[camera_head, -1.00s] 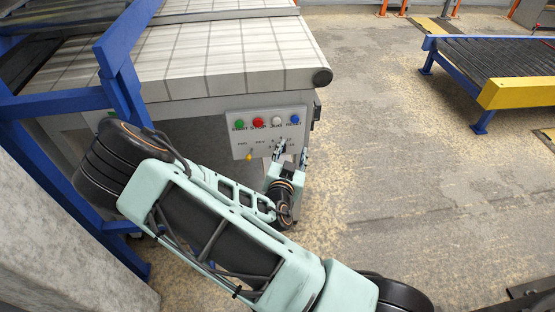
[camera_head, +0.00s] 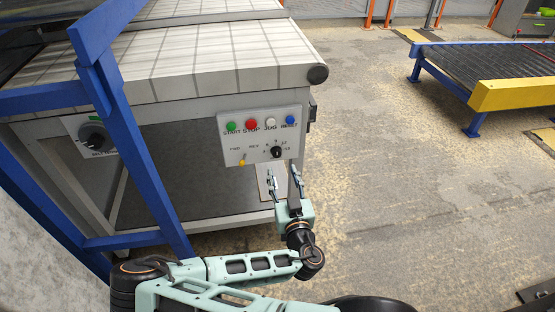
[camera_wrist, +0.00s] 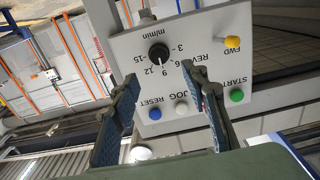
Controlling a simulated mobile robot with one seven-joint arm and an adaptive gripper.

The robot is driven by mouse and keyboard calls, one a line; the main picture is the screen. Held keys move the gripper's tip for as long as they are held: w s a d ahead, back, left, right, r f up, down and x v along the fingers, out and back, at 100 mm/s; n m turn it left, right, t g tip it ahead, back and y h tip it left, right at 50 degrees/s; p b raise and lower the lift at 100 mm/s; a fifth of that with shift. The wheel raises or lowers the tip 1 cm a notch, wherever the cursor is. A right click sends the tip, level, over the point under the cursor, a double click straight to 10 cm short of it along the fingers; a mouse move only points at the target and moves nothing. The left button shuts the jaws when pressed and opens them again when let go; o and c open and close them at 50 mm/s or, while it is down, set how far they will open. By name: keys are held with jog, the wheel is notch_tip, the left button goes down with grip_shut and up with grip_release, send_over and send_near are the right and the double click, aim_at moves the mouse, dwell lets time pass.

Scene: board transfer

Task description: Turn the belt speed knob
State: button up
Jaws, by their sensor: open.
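The belt speed knob (camera_head: 276,151) is a small black dial at the lower right of the grey control panel (camera_head: 235,150). In the wrist view the knob (camera_wrist: 158,53) appears upside down with its m/min scale, its pale mark toward the 9 side. My gripper (camera_head: 284,182) is open and empty, just below the panel and the knob in the head view. In the wrist view my gripper's two fingers (camera_wrist: 163,82) stand apart, with the knob beyond the gap between the tips. The gripper does not appear to touch the knob.
Green START (camera_head: 231,127), red STOP (camera_head: 251,125), white JOG (camera_head: 270,123) and blue RESET (camera_head: 290,121) buttons sit above the knob. A yellow FWD/REV switch (camera_head: 242,163) is to its left. A blue frame post (camera_head: 137,150) stands left.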

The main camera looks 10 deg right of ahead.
aim_at(277, 154)
jog(key=w+b, duration=0.1)
jog(key=w, duration=0.7)
jog(key=shift+c, duration=0.2)
grip_shut()
